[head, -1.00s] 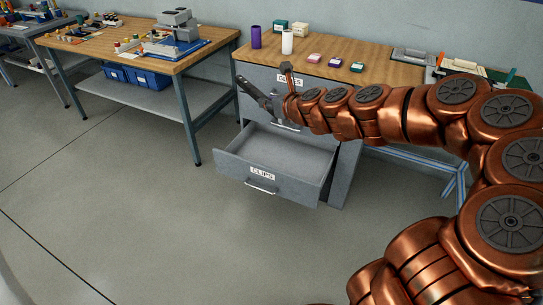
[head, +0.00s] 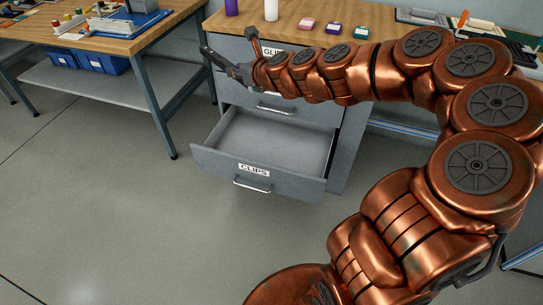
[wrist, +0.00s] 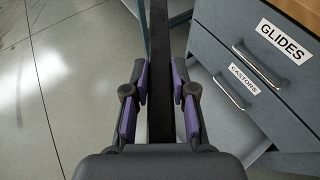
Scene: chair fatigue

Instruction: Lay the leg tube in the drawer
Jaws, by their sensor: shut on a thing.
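The leg tube is a dark straight bar (wrist: 160,110), seen running up the middle of the wrist view. My gripper (wrist: 160,88) is shut on it, with a purple-padded finger on each side. In the head view my gripper (head: 238,72) is above and to the left of the open drawer (head: 203,158), in front of the cabinet's upper fronts.
A closed drawer labelled GLIDES (wrist: 265,62) is above another labelled CASTORS (wrist: 232,92); both have bar handles. The cabinet's wooden top (head: 290,12) bears small boxes and cylinders. A workbench (head: 130,42) stands at the left. The floor in front is clear.

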